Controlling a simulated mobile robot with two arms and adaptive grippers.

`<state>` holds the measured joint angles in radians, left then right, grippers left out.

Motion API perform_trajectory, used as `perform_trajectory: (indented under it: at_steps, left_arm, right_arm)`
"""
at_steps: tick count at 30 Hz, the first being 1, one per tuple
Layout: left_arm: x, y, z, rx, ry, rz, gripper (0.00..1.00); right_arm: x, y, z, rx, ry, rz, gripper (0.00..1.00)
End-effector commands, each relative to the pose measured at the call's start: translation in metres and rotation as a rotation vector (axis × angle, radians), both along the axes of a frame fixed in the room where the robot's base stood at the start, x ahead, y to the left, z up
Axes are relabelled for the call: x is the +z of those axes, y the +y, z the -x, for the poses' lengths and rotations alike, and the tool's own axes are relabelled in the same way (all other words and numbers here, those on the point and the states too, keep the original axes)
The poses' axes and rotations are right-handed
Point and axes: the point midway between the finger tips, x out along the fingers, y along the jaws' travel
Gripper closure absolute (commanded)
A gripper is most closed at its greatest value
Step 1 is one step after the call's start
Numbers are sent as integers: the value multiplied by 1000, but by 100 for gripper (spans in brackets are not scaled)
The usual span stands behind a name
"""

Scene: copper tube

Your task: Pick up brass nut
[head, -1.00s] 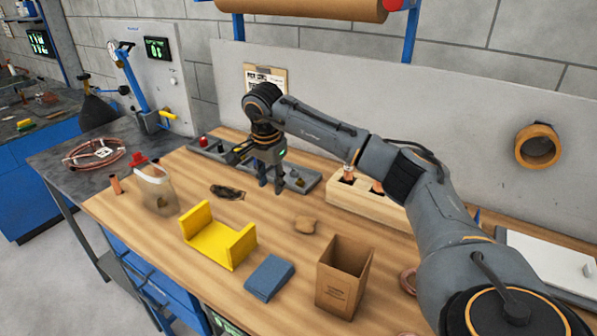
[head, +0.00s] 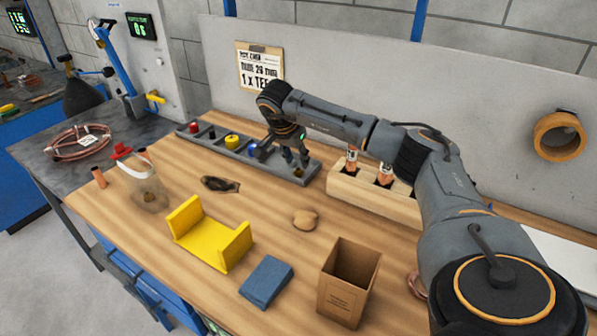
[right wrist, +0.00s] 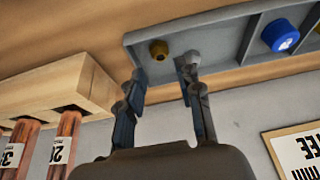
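The brass nut (right wrist: 158,50) is small and dull gold. It sits in the end compartment of a grey divided tray (right wrist: 215,32), which also shows in the head view (head: 218,141) at the back of the bench. My right gripper (head: 297,160) is over the right end of that tray, fingers pointing down. In the right wrist view the right gripper (right wrist: 163,70) is open and empty, its two fingertips apart with the nut showing between and just beyond them. My left gripper is not in view.
A blue cap (right wrist: 281,35) lies in the neighbouring compartment. A wooden block (head: 365,194) holding copper tubes stands close to the right of the tray. A yellow bracket (head: 208,240), blue block (head: 266,281) and cardboard box (head: 348,283) stand nearer the front.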

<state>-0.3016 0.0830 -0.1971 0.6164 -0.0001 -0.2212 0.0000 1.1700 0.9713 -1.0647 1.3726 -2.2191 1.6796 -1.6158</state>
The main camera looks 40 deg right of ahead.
Motion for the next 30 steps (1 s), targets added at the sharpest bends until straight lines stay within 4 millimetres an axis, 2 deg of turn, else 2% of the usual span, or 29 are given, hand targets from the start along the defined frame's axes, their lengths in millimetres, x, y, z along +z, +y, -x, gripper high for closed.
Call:
perform_trajectory:
  at_steps: [3,7,16,17,21,22,30]
  left_arm:
    - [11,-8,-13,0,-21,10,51]
    - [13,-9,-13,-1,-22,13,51]
    - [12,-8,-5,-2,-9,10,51]
    - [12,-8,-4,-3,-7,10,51]
    - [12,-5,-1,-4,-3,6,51]
    - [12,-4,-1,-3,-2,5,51]
    - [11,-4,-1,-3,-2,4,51]
  right_arm:
    - [-18,-2,-2,-1,5,0,65]
    - [-34,-8,-4,-2,3,0,65]
    - [-41,-11,-6,0,0,0,65]
    - [-41,-11,-6,0,0,0,67]
    - [-41,-11,-6,0,1,0,95]
    - [-41,-11,-6,0,1,0,100]
    - [-41,-11,-6,0,1,0,100]
